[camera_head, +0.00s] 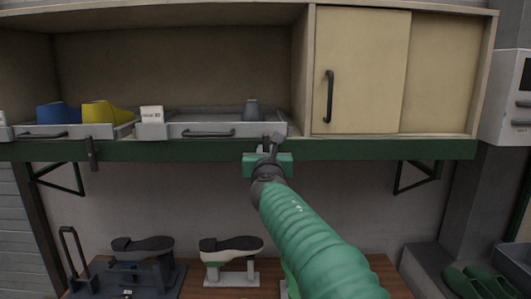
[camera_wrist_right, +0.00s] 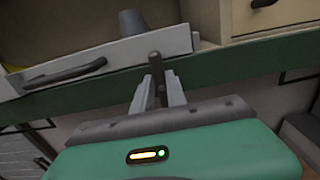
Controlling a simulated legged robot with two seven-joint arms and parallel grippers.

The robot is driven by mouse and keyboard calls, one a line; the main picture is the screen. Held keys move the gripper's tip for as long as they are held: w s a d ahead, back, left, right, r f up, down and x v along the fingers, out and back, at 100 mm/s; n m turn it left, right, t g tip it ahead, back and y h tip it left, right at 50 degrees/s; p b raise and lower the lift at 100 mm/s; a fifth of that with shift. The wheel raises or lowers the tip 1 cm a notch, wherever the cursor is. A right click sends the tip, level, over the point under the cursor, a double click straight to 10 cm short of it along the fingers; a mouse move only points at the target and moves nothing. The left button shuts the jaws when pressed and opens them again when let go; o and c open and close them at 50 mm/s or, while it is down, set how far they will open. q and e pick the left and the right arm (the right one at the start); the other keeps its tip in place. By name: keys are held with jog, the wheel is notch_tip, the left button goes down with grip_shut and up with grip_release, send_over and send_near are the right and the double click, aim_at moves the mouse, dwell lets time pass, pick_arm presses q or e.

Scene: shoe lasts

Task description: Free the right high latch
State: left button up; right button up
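The right high latch (camera_wrist_right: 155,66) is a small dark upright lever at the green rail, below the right end of the grey drawer tray. My right gripper (camera_head: 268,148) reaches up to it from below; the gripper hides much of the latch in the head view. In the right wrist view the two grey fingers (camera_wrist_right: 160,88) stand on either side of the latch, close to it. I cannot tell whether they press on it. My left gripper is not in view.
A matching dark latch (camera_head: 91,153) hangs on the green rail (camera_head: 350,150) at left. The grey tray (camera_head: 215,129) above holds a grey cup-like piece (camera_head: 251,108) and a white card (camera_head: 151,114). A cabinet door (camera_head: 360,70) is at right. Shoe lasts stand below.

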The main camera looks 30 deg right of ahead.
jog(key=shift+d+f, duration=0.1)
jog(key=shift+d, duration=0.2)
grip_shut()
jog(key=shift+w+a+f, duration=0.1)
jog(key=shift+w+a, duration=0.1)
jog(key=shift+a, duration=0.2)
jog(key=shift+s+d+f+m+b, duration=0.15)
jog(key=shift+d+m+b, duration=0.2)
jog(key=shift+m, duration=0.35)
jog(key=shift+s+d+f+m+b, duration=0.15)
jog(key=shift+m+b, duration=1.25)
jog(key=shift+m, duration=1.35)
jog(key=shift+f+m+b, duration=0.2)
jog(key=shift+m+b, duration=1.15)
jog(key=shift+m, duration=1.35)
jog(key=shift+s+d+f+m+b, duration=0.15)
jog(key=shift+m+b, duration=1.25)
jog(key=shift+m, duration=1.35)
jog(key=shift+w, duration=0.1)
